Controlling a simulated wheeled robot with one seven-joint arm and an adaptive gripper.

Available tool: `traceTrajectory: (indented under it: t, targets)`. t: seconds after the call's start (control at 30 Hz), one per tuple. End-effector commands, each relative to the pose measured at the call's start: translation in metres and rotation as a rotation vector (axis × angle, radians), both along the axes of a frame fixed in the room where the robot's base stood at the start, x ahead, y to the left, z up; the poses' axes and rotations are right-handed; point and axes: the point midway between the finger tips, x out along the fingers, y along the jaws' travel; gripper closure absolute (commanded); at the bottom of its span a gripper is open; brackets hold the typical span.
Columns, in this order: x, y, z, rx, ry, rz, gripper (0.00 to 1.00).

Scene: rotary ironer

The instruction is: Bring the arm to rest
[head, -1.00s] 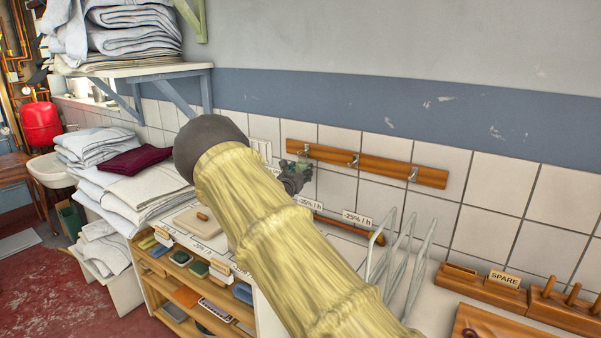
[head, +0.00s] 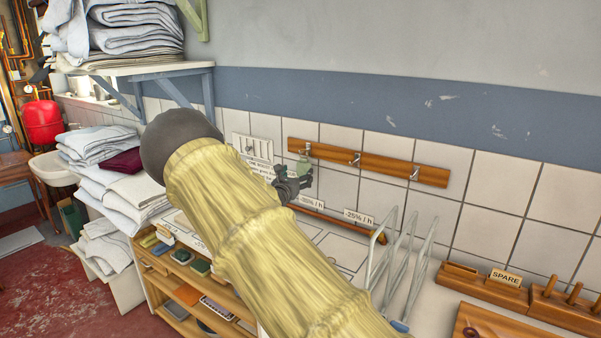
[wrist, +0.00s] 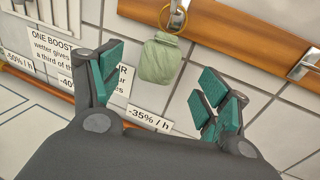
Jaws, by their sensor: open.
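My gripper (head: 291,184) is at the end of my arm, in front of the tiled wall below the hook rail. In the wrist view my gripper (wrist: 160,82) is open, its green-padded fingers wide apart with nothing between the pads. A small pale green pouch (wrist: 162,65) hangs by a ring from a hook (wrist: 172,14) just beyond the fingers, apart from them. It also shows in the head view (head: 304,167), above the gripper. My sleeved arm crosses the head view and hides part of the counter.
The wooden hook rail (head: 390,164) runs along the wall; its other hooks look empty. Upright wire racks (head: 400,255) stand on the counter to the right, near wooden holders (head: 485,286). Folded linen (head: 120,195) is stacked at left. A shelf (head: 150,70) juts out above.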

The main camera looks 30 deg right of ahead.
Motion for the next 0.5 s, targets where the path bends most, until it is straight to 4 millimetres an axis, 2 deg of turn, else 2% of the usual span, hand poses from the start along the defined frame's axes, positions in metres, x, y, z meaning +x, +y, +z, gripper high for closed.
traceTrajectory:
  t: [0.1, 0.3, 0.5]
  targets:
    - [-0.013, 0.018, 0.001, -0.001, -0.001, 0.000, 0.24]
    - [-0.030, 0.040, 0.001, -0.001, 0.000, 0.000, 0.24]
    - [-0.039, 0.050, 0.001, -0.001, -0.001, 0.000, 0.24]
